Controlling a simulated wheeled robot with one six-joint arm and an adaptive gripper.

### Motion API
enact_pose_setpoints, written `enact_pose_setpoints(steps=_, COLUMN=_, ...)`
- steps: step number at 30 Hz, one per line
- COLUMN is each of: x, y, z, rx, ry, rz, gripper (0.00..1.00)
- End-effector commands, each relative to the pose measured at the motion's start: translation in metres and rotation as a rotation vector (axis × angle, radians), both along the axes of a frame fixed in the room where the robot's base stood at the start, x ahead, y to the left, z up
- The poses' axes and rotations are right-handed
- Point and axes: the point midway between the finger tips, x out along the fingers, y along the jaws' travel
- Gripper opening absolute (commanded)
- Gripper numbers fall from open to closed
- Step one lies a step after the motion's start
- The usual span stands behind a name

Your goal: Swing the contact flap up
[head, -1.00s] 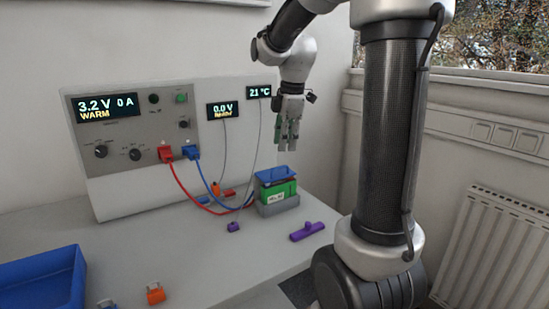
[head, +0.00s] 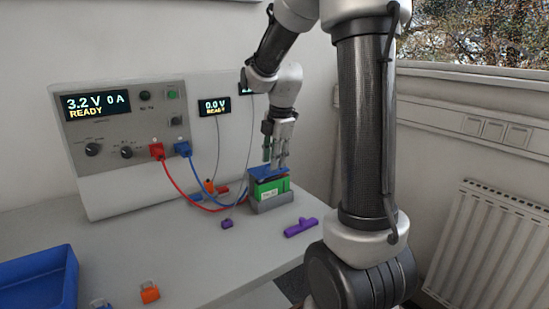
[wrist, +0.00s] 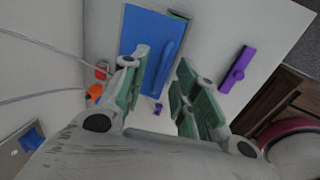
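The contact flap is a blue plate (head: 260,174) lying flat on top of a green battery (head: 270,190). The battery sits in a grey holder (head: 271,205) on the bench. In the wrist view the blue flap (wrist: 138,40) fills the upper middle, with a raised ridge along its right part. My gripper (head: 275,160) points down just over the flap. In the wrist view its green-padded fingers are apart, one on each side of the ridge's line, with nothing between them. I cannot tell whether the fingertips touch the flap.
A cycler (head: 128,140) stands behind left, showing 3.2 V, 0 A, READY. Its red lead (head: 183,195) and blue lead (head: 212,185) run towards the holder. A purple bar (head: 301,227) lies at right, a small purple piece (head: 227,224) in front. A blue bin (head: 40,282) stands at front left.

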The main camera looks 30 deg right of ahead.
Motion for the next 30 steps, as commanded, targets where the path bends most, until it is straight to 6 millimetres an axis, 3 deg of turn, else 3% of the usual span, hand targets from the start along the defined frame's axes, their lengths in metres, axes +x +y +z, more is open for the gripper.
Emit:
enact_pose_setpoints(steps=6, x=0.0000, y=0.0001, z=-0.0005, rx=0.000, ry=0.000, rz=0.000, gripper=0.30)
enact_pose_setpoints(steps=12, x=0.0000, y=0.0000, z=-0.0004, rx=0.000, ry=0.000, rz=0.000, gripper=0.00)
enact_pose_setpoints(steps=30, x=0.0071, y=0.0001, z=0.0064, rx=-0.004, ry=0.100, rz=0.000, gripper=0.00)
